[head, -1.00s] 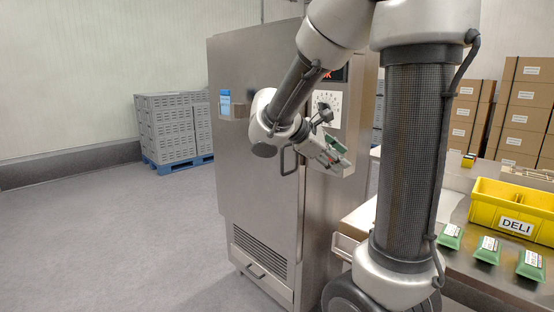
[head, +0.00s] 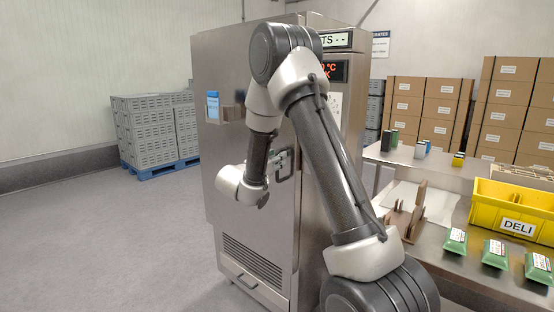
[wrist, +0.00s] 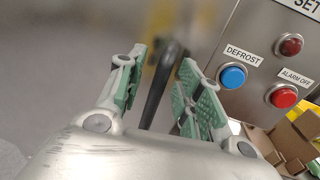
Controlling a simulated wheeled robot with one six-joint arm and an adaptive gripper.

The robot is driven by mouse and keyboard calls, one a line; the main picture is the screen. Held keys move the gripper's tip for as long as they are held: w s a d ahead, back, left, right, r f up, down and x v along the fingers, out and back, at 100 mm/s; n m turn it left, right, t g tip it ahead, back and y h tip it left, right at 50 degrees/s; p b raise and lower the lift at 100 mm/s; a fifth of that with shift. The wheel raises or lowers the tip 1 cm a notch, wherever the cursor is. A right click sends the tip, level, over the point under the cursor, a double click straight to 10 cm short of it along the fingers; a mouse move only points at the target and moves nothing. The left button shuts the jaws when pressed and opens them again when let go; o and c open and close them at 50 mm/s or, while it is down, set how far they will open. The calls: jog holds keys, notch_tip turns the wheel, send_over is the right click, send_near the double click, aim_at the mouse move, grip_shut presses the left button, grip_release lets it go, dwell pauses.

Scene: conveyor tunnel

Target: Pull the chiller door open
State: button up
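The chiller door (head: 228,185) is the large steel front of the cabinet in the head view and looks closed. Its dark handle (head: 287,165) is at the door's right side, partly hidden by my gripper (head: 276,160). In the wrist view, the handle (wrist: 160,85) shows as a dark bar between the two green-padded fingers of my gripper (wrist: 163,80). The fingers are apart, with visible gaps on both sides of the bar. I cannot see either finger pressing on it.
A control panel with a blue DEFROST button (wrist: 232,76) and a red ALARM OFF button (wrist: 284,95) is right of the handle. A steel table with a yellow DELI bin (head: 515,205) stands at right. Grey crates (head: 155,130) are at back left; the left floor is clear.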

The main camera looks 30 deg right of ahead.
jog(key=shift+w+d, duration=0.3)
jog(key=shift+d, duration=0.2)
jog(key=shift+c, duration=0.3)
grip_shut()
